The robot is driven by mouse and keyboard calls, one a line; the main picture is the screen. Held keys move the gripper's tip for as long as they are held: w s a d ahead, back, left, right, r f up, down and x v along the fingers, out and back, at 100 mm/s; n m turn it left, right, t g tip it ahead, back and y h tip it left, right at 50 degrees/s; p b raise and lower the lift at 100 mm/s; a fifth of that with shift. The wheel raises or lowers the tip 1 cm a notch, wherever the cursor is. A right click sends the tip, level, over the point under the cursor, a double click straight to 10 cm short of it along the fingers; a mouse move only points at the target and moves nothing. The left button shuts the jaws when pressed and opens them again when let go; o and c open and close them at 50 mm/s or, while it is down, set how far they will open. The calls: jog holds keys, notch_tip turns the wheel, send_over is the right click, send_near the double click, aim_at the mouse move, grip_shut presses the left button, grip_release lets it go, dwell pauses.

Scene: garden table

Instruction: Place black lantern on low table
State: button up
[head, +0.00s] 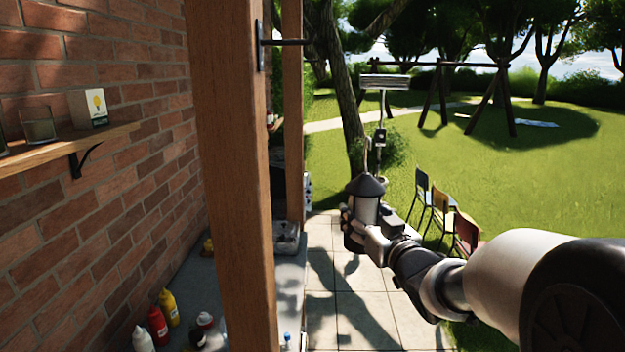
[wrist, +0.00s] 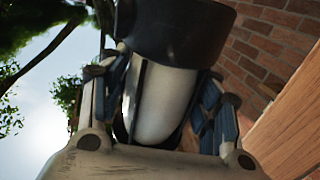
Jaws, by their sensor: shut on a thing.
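The black lantern (head: 368,208) has a dark cone-shaped top, a pale body and a dark base. My gripper (head: 352,213) is shut on it and holds it upright in the air, above the paved ground. In the wrist view the lantern (wrist: 165,95) fills the middle, its dark cap at the top and its white body between the two fingers of my gripper (wrist: 160,100). The fingers hide the sides of the body. I cannot make out a low table for certain in either view.
A wooden post (head: 236,180) stands close at the left, before a brick wall (head: 130,190) with a shelf (head: 70,146). A grey counter (head: 190,300) holds several bottles. Several chairs (head: 440,208) stand on the right by the grass. The paving (head: 360,310) below looks clear.

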jog(key=s+d+f+m+h+b, duration=0.1)
jog(key=f+b, duration=0.7)
jog(key=f, duration=0.9)
jog(key=s+d+f+m+h+b, duration=0.1)
jog(key=s+f+h+b, duration=0.3)
jog(key=f+b, duration=0.5)
jog(key=shift+s+d+f+m+t, duration=0.45)
jog(key=shift+f+m, duration=0.25)
jog(key=shift+f, duration=3.9)
